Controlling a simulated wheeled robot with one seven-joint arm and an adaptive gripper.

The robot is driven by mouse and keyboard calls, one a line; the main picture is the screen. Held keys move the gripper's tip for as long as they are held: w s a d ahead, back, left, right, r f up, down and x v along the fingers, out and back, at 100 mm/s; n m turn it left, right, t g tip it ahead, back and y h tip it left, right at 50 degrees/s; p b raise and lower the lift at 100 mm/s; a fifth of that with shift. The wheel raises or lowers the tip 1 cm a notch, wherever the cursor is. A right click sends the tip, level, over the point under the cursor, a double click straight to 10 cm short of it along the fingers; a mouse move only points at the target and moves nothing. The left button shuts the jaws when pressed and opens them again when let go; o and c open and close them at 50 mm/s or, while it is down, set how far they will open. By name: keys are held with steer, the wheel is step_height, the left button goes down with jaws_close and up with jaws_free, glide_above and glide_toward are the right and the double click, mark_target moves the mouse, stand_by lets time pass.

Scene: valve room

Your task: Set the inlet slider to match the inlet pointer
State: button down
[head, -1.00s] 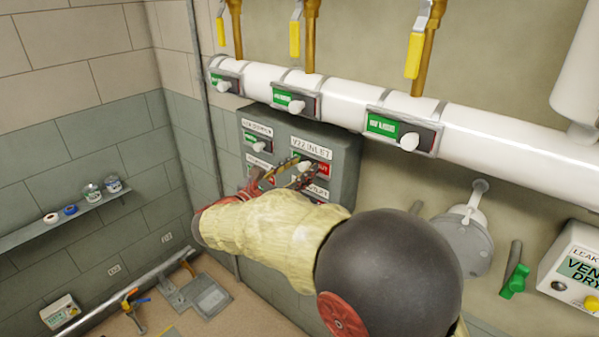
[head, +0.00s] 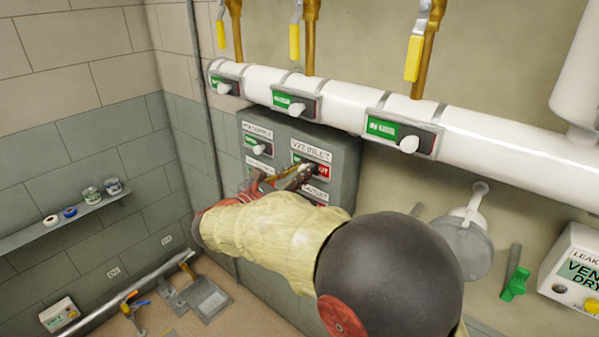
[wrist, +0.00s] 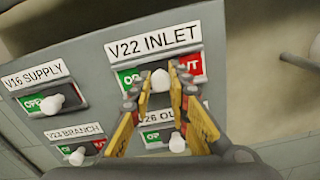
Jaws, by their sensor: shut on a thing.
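The V22 INLET slider (wrist: 160,81) has a white knob in a slot with green at its left and red at its right. The knob sits near the middle, with both colours showing beside it. My gripper (wrist: 161,74) is shut on this knob, with one yellow and dark finger at each side. In the head view my gripper (head: 305,172) reaches the grey panel (head: 345,160) below the V22 INLET label (head: 312,150) and hides the knob. I cannot tell which marker is the inlet pointer.
V16 SUPPLY (wrist: 53,102), V23 BRANCH (wrist: 77,155) and V26 (wrist: 177,144) sliders sit close around on the panel. A white pipe (head: 345,95) with green-labelled sliders runs above. Brass pipes with yellow levers (head: 413,58) rise from it. A green handle (head: 514,283) is at right.

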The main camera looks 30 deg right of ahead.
steer(key=shift+s, duration=0.1)
stand_by(0.4)
steer(key=s, duration=0.1)
steer(key=s+d+p, duration=0.1)
steer(key=shift+s+r, duration=0.1)
steer(key=shift+s, duration=0.3)
